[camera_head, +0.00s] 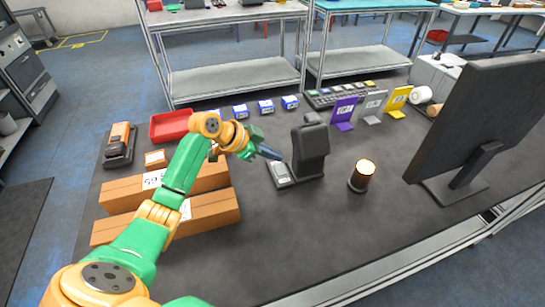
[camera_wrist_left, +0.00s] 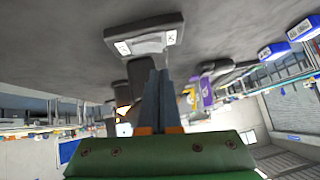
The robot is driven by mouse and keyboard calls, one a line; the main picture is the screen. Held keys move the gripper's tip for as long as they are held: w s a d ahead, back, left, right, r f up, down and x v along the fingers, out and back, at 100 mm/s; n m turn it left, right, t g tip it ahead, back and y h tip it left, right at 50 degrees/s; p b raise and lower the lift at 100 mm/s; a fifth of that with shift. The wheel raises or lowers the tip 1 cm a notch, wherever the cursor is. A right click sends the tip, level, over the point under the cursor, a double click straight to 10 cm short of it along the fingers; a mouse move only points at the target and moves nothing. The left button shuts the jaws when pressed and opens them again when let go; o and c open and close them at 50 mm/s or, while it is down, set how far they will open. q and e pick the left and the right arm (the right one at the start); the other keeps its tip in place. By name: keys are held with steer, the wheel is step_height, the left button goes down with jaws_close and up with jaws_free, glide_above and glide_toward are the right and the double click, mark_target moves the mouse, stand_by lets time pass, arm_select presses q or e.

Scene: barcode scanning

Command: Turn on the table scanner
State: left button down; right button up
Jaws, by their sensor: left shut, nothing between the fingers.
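The table scanner (camera_head: 310,150) is a black upright device with a tilted head on the dark table. Its low grey base (camera_head: 279,173) extends to the left and carries a light panel. My left gripper (camera_head: 272,154) is shut and empty, its fingertips just above and behind the base, to the left of the upright. I cannot tell whether they touch it. In the left wrist view, which is upside down, the shut fingers (camera_wrist_left: 160,85) point toward the scanner base (camera_wrist_left: 147,35) with its two white marked patches. My right gripper is out of view.
A lit lamp (camera_head: 362,172) and a monitor (camera_head: 485,120) stand to the right. Cardboard boxes (camera_head: 130,193) lie left, beneath my arm. A red tray (camera_head: 170,125), small blue boxes (camera_head: 266,106) and coloured stands (camera_head: 344,112) line the back. The front middle table is clear.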

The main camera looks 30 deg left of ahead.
mark_target(284, 168)
arm_select(q)
steer(key=shift+a+f, duration=0.2)
steer(key=shift+f, duration=1.1)
steer(key=shift+w+f, duration=0.1)
steer(key=shift+f, duration=0.3)
steer(key=shift+r, duration=0.2)
steer(key=shift+s+d+p, duration=0.2)
steer(key=shift+s+p, duration=0.1)
steer(key=shift+p, duration=0.4)
steer(key=shift+s+d, duration=0.3)
steer(key=shift+d+r, duration=0.1)
steer(key=shift+w, duration=0.1)
